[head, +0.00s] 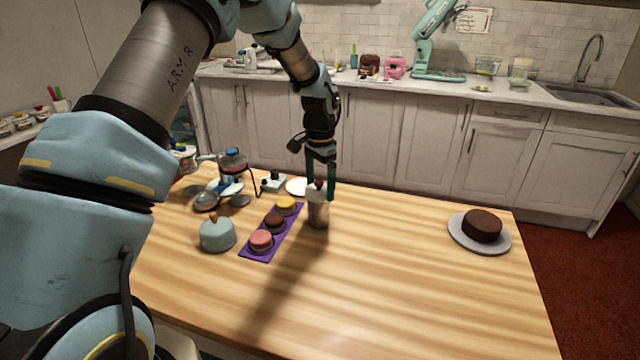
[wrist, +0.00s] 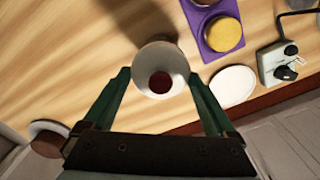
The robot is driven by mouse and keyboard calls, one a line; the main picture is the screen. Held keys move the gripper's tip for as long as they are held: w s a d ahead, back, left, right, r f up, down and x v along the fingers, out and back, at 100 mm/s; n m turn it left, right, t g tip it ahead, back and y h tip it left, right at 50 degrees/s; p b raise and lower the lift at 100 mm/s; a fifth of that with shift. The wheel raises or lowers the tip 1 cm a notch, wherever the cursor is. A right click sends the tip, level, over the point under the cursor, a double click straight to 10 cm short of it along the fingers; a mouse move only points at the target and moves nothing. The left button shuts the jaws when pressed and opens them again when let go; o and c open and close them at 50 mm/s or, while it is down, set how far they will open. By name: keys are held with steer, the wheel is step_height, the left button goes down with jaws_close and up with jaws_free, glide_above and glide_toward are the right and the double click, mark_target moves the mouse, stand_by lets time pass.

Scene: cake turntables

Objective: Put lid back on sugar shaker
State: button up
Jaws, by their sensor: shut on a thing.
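The sugar shaker (head: 318,213) is a grey metallic cylinder standing upright near the middle of the wooden table. A pale lid (head: 316,189) with a dark red knob is at its top. My gripper (head: 319,188) reaches down from above, with its green fingers on opposite sides of the lid. In the wrist view, my gripper (wrist: 159,76) is shut on the pale round lid (wrist: 160,58), and the red knob shows between the fingers. The lid lines up with the shaker; I cannot tell whether it is seated on the rim or slightly above it.
A purple tray (head: 259,252) with several small cakes lies left of the shaker, close by. A blue-grey domed pot (head: 217,234) stands further left. A white disc (head: 296,187) lies behind. A chocolate cake (head: 482,226) sits at the right; the table between is clear.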

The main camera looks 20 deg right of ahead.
steer(key=shift+f, duration=0.35)
stand_by(1.1)
steer(key=o, duration=1)
steer(key=shift+r, duration=0.25)
steer(key=shift+r+p, duration=2.2)
steer(key=shift+r, duration=1)
steer(key=shift+c, duration=0.2)
jaws_close()
